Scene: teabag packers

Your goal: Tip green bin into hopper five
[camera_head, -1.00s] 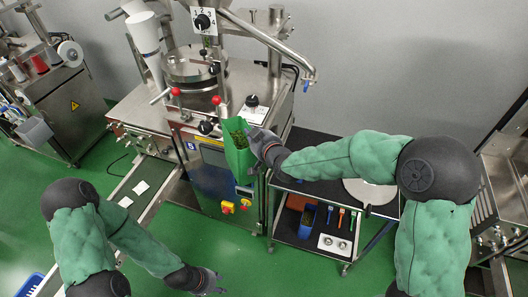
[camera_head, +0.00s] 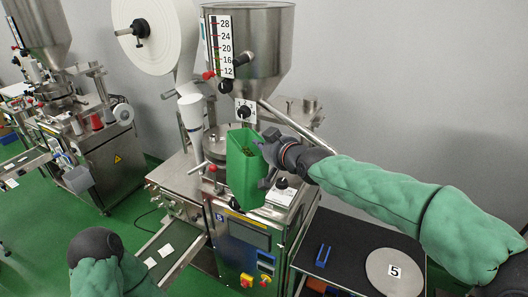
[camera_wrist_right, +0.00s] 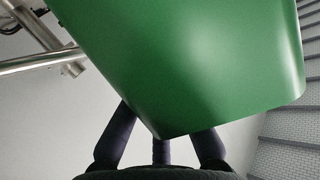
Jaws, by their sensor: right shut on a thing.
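The green bin (camera_head: 245,172) is upright, or nearly so, in front of the machine marked 5, with dark green-brown contents showing inside its top. My right gripper (camera_head: 268,160) is shut on the bin at its right side. In the right wrist view the bin (camera_wrist_right: 190,60) fills the upper middle, above the fingers (camera_wrist_right: 160,145). The steel hopper (camera_head: 262,60) stands above and behind the bin, with a level scale (camera_head: 221,48) on its left. The bin is below the hopper's rim. My left arm shows at the lower left, but its gripper is out of view.
A large white film roll (camera_head: 158,35) is left of the hopper. A steel pipe (camera_head: 290,125) slopes down right behind my right gripper. A black cart top (camera_head: 345,245) holds a round lid marked 5 (camera_head: 394,271) and a blue tool (camera_head: 322,255). Another machine (camera_head: 85,140) stands left.

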